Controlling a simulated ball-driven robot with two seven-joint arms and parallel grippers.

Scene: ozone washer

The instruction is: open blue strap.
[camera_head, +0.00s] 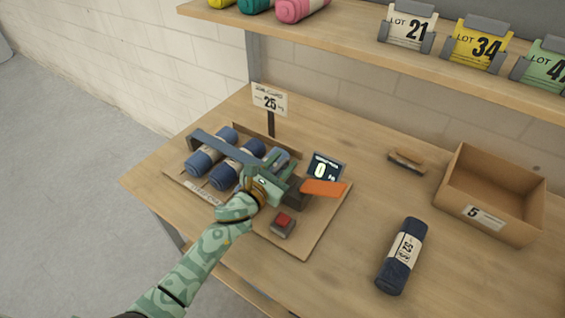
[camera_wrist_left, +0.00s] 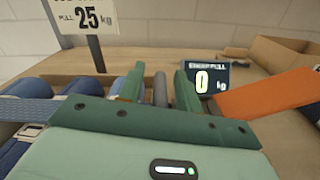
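A blue strap (camera_head: 222,146) runs across several dark blue rolls (camera_head: 205,160) on a wooden tray (camera_head: 312,236). My left gripper (camera_head: 279,163) is at the strap's right end, beside the orange lever (camera_head: 322,187). In the left wrist view its green fingers (camera_wrist_left: 158,88) stand apart, with a dark grey rod (camera_wrist_left: 160,90) showing between them. I cannot tell whether they touch the rod. My right gripper is not in view.
A display (camera_head: 325,168) reads 0 kg, and a sign (camera_head: 269,99) reads 25 kg. A red button (camera_head: 284,219) sits at the tray's front. A loose navy roll (camera_head: 400,257), a brush-like block (camera_head: 407,160) and an open box (camera_head: 491,194) stand to the right. A shelf (camera_head: 350,38) overhangs the back.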

